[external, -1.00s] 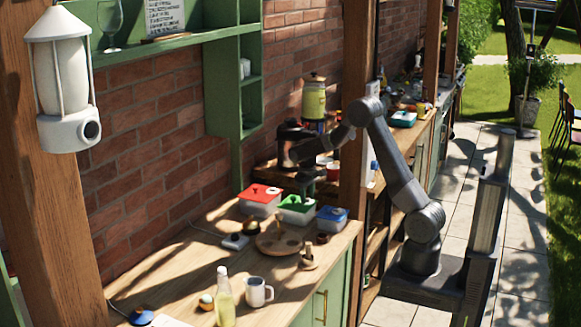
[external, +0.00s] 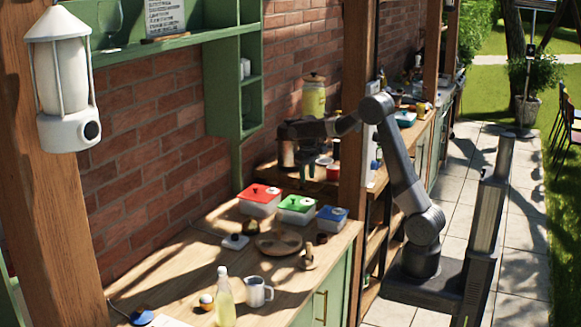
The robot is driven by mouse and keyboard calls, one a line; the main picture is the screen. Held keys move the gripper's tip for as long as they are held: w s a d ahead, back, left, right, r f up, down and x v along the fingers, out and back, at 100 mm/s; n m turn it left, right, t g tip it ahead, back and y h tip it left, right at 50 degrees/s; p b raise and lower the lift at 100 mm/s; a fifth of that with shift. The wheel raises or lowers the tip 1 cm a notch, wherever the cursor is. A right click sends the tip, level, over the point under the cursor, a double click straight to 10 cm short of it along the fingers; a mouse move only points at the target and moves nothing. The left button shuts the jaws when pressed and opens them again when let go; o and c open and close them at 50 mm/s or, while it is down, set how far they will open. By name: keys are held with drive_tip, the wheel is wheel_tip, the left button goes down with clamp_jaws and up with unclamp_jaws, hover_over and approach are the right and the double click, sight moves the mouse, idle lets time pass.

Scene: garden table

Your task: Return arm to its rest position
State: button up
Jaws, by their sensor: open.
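My arm reaches left from its base over the wooden counter (external: 185,262), with its elbow raised in front of the wooden post. My gripper (external: 308,176) hangs pointing down above the boxes, apart from them. Its fingers are small and dark here; I see nothing held between them. Below it stand a white box with a red lid (external: 259,199), one with a green lid (external: 297,209) and one with a blue lid (external: 332,219).
A round wooden board (external: 279,243), a bottle (external: 225,298) and a white mug (external: 258,291) stand on the counter. The wooden post (external: 354,190) rises close beside my forearm. Behind it are a yellow jar (external: 314,97) and shelves.

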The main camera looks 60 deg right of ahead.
wheel_tip(320, 180, down, 10)
drive_tip(key=shift+s+d+r+p, duration=0.1)
drive_tip(key=shift+d+p, duration=0.05)
drive_tip(key=shift+p, duration=0.5)
drive_tip(key=shift+r+n, duration=0.15)
drive_tip(key=shift+n, duration=0.35)
drive_tip(key=shift+n+p, duration=0.35)
drive_tip(key=shift+n, duration=0.85)
drive_tip(key=n+p, duration=0.1)
drive_tip(key=n, duration=0.4)
drive_tip(key=shift+r+p, duration=0.15)
drive_tip(key=shift+p, duration=0.2)
wheel_tip(320, 180, up, 13)
drive_tip(key=b, duration=0.2)
